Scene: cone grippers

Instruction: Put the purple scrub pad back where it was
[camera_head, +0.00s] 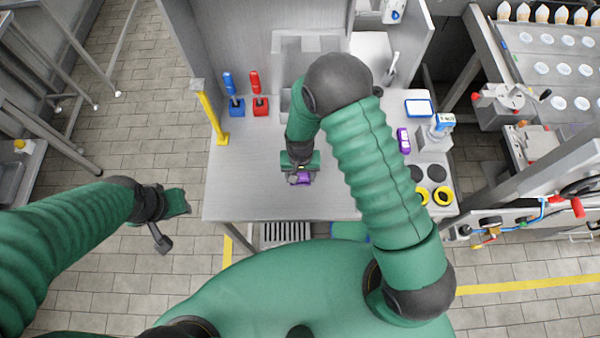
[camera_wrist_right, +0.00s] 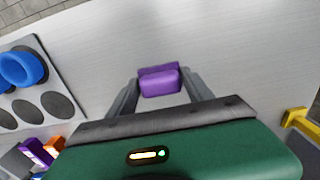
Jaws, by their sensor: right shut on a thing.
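The purple scrub pad (camera_head: 301,180) is at my right gripper (camera_head: 299,177), over the front middle of the grey worktop (camera_head: 250,190). In the right wrist view the pad (camera_wrist_right: 159,80) sits between the two grey fingertips of the right gripper (camera_wrist_right: 157,88), which is shut on it. I cannot tell whether the pad touches the worktop. My left gripper (camera_head: 176,202) is off the left side of the worktop, above the tiled floor, and its finger opening is not clear.
A yellow post (camera_head: 212,118) stands at the worktop's left. Blue (camera_head: 236,104) and red (camera_head: 261,103) handled tools stand behind. The worktop's left front is clear.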

